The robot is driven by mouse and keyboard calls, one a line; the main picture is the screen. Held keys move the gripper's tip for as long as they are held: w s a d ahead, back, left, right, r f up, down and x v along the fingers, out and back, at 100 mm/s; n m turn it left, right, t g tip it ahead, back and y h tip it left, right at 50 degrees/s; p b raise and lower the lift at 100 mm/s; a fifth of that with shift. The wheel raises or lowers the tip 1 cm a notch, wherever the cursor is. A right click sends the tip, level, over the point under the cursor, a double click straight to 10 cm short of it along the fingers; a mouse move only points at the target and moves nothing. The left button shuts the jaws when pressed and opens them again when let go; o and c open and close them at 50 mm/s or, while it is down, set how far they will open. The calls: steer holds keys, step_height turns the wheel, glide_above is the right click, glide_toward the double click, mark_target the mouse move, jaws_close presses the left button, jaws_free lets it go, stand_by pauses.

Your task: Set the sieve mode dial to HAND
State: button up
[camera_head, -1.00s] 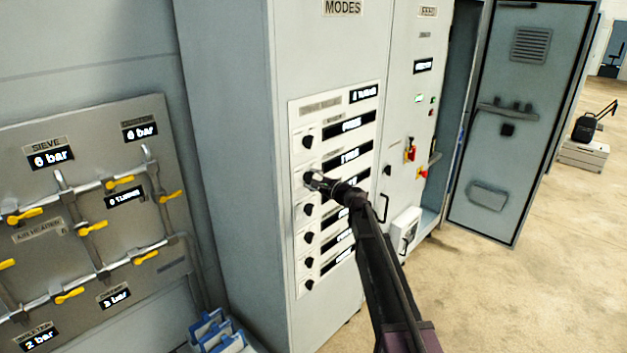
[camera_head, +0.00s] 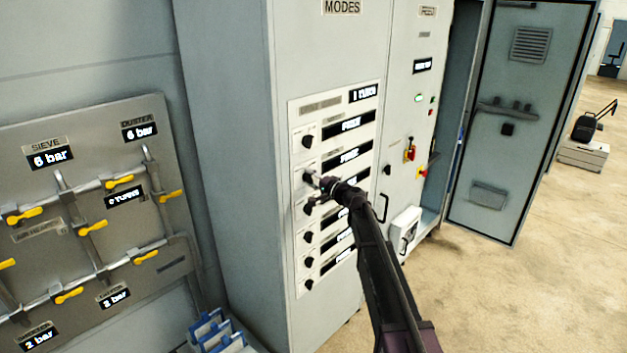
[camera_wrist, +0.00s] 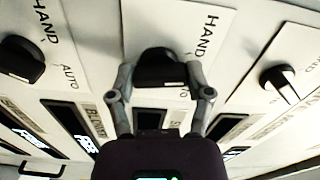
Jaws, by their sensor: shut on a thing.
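My gripper (camera_head: 316,182) reaches the second dial from the top on the MODES cabinet panel (camera_head: 334,180) in the head view. In the wrist view, my gripper (camera_wrist: 160,76) has one finger on each side of a black dial (camera_wrist: 156,64) and is shut on it. HAND is printed above and to the right of this dial. AUTO is lower right, partly behind the right finger. A pale mark shows at the dial's lower right, partly hidden. The small label below it is partly covered, so I cannot read for certain which dial this is.
Neighbouring dials sit close on the left (camera_wrist: 22,58) and right (camera_wrist: 282,82) in the wrist view. A pipe board with yellow valves (camera_head: 92,228) stands at the left. An open cabinet door (camera_head: 520,150) is at the right. Floor is clear in front.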

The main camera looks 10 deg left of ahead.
steer(key=shift+a+n, duration=0.1)
steer(key=shift+n, duration=1.9)
steer(key=o, duration=1.1)
steer(key=shift+a, duration=0.1)
steer(key=shift+o, duration=0.2)
steer(key=shift+s+d, duration=0.15)
steer(key=shift+d, duration=0.15)
steer(key=v, duration=1.1)
steer(key=shift+s+d, duration=0.2)
